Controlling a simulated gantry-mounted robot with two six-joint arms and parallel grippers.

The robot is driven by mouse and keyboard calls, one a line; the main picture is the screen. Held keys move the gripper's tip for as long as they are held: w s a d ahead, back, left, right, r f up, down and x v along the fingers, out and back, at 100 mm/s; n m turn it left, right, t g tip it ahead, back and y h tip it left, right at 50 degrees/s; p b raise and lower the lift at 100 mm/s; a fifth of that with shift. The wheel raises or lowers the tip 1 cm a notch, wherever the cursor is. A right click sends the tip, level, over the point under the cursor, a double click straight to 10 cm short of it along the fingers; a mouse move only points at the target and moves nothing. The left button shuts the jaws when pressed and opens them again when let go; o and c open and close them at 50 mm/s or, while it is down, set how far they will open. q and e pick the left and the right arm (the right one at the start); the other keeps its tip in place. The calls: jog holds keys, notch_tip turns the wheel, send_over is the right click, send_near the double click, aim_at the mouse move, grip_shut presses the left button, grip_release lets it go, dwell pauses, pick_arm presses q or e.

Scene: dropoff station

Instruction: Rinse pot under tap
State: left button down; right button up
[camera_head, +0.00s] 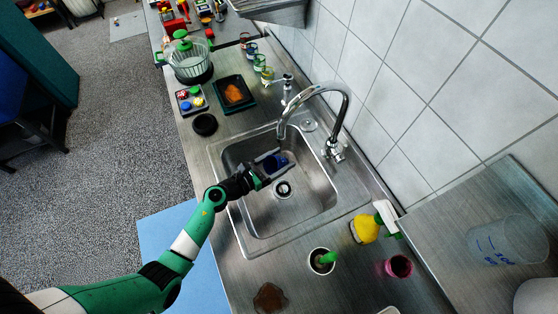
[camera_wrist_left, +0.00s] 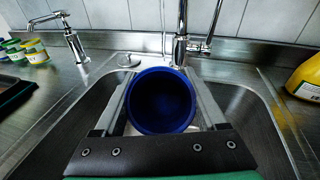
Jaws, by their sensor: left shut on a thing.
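A dark blue pot (camera_head: 282,161) is in my left gripper (camera_head: 267,168), over the steel sink basin (camera_head: 262,214). In the left wrist view the pot (camera_wrist_left: 161,101) sits between the two fingers of the gripper (camera_wrist_left: 160,105), its round opening facing the camera. The gripper is shut on it. The curved chrome tap (camera_head: 343,98) stands at the wall side of the sink, its spout end close to the pot in the head view. I cannot see whether water flows. My right gripper is not in view.
A yellow spray bottle (camera_head: 366,228), a white cup with a green thing (camera_head: 321,260) and a pink cup (camera_head: 398,266) stand on the near counter. A small tap (camera_head: 287,88), several jars and a black tray (camera_head: 234,93) are beyond the sink. A drain (camera_head: 283,188) shows in the basin.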

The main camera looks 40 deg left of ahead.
aim_at(284, 159)
pick_arm(q)
jog(key=shift+d, duration=0.2)
jog(key=shift+a, duration=0.15)
jog(key=shift+a, duration=0.5)
jog(key=shift+d, duration=0.15)
jog(key=shift+d, duration=0.5)
jog(key=shift+s, duration=0.15)
jog(key=shift+f+p+v, duration=0.1)
jog(key=shift+p+v, duration=0.1)
jog(key=shift+v, duration=0.55)
jog(key=shift+f+p+v, duration=0.15)
jog(key=shift+v, duration=0.6)
jog(key=v, duration=0.4)
jog(key=shift+s+a+f, duration=0.3)
jog(key=shift+s+f, duration=0.05)
jog(key=shift+s, duration=0.05)
